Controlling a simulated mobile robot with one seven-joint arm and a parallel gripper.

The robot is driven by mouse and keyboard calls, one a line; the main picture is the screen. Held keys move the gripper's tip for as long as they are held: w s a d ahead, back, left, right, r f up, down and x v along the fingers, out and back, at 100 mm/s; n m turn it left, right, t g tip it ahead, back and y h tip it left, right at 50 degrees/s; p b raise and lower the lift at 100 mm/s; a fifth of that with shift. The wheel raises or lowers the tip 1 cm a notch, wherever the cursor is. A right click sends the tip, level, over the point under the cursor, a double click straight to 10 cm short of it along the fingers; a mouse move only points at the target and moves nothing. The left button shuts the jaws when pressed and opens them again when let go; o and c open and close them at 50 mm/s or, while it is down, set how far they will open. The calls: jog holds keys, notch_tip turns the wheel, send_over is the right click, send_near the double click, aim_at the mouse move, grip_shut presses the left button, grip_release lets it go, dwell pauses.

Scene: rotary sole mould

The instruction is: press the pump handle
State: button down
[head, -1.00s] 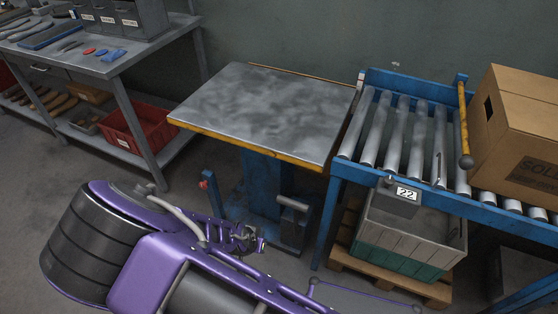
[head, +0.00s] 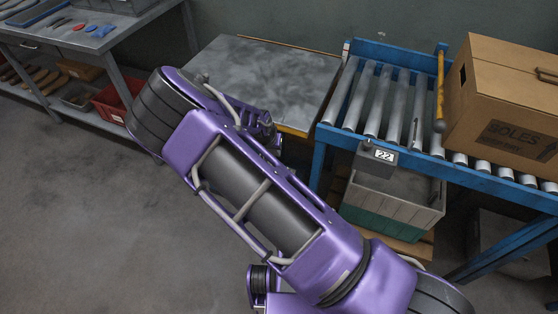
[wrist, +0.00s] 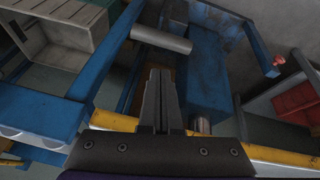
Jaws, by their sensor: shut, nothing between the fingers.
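The pump handle appears in the wrist view as a grey cylindrical bar (wrist: 162,39) across the upper middle, beside the blue column (wrist: 205,75) of the lift table. My gripper (wrist: 160,73) points towards that area, its two dark fingers shut together and empty. The fingertips appear just below the bar in the picture; a gap seems to separate them, but I cannot judge its depth. In the head view my purple arm hides the handle, the pump and my gripper. Only part of the grey lift table top (head: 275,70) shows behind the arm.
A blue roller conveyor (head: 345,133) with a cardboard box (head: 500,85) stands to the right. A grey-and-green crate (head: 395,210) sits below it. A workbench (head: 110,35) with a red bin (head: 108,103) stands at left. Open floor (head: 80,210) lies at lower left.

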jog(key=b+x, duration=0.1)
jog(key=x, duration=0.9)
jog(key=shift+a, duration=0.1)
